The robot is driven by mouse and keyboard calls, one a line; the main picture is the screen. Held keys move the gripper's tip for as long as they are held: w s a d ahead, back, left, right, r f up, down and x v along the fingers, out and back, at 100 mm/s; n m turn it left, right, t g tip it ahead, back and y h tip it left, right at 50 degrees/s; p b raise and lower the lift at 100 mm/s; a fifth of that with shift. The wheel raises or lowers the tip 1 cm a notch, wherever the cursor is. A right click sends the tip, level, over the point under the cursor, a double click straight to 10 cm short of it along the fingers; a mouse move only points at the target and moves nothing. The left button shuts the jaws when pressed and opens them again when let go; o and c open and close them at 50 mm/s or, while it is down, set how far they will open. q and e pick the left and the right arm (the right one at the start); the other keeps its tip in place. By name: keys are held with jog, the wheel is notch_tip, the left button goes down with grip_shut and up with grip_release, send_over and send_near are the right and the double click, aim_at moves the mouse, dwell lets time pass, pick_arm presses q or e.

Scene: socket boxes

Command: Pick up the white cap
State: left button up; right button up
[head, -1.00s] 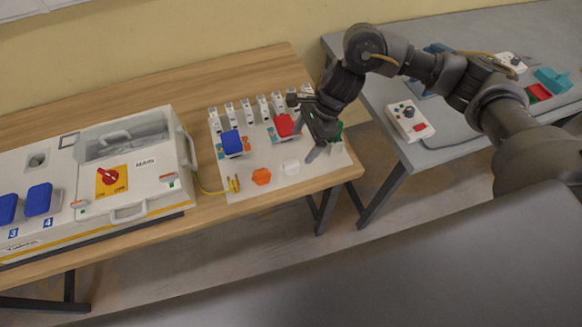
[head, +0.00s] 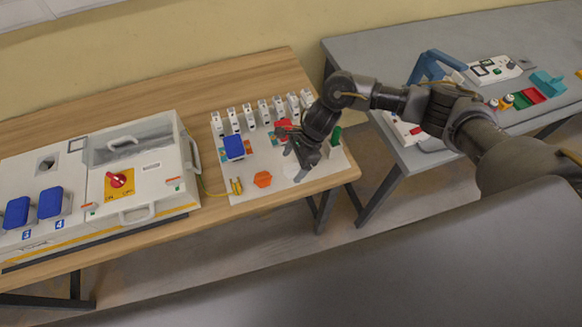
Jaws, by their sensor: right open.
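The white cap (head: 290,171) lies on the pale board (head: 240,190) on the wooden table, to the right of the orange cap (head: 262,180). It is hard to make out against the board, and my gripper partly covers it. My right gripper (head: 291,155) is open and empty, with its fingers pointing down and left over the board. One fingertip is close beside the white cap; I cannot tell whether they touch. My left gripper is not in view.
A blue socket box (head: 233,147) and a red one (head: 283,128), partly hidden by my gripper, stand on the board. A green piece (head: 336,135) is at its right. A white switch box (head: 120,185) is left. A grey table (head: 400,40) stands right.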

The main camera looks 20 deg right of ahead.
jog(key=shift+x, duration=1.1)
jog(key=c, duration=1.1)
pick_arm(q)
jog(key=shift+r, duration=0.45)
pick_arm(e)
jog(key=shift+r, duration=0.1)
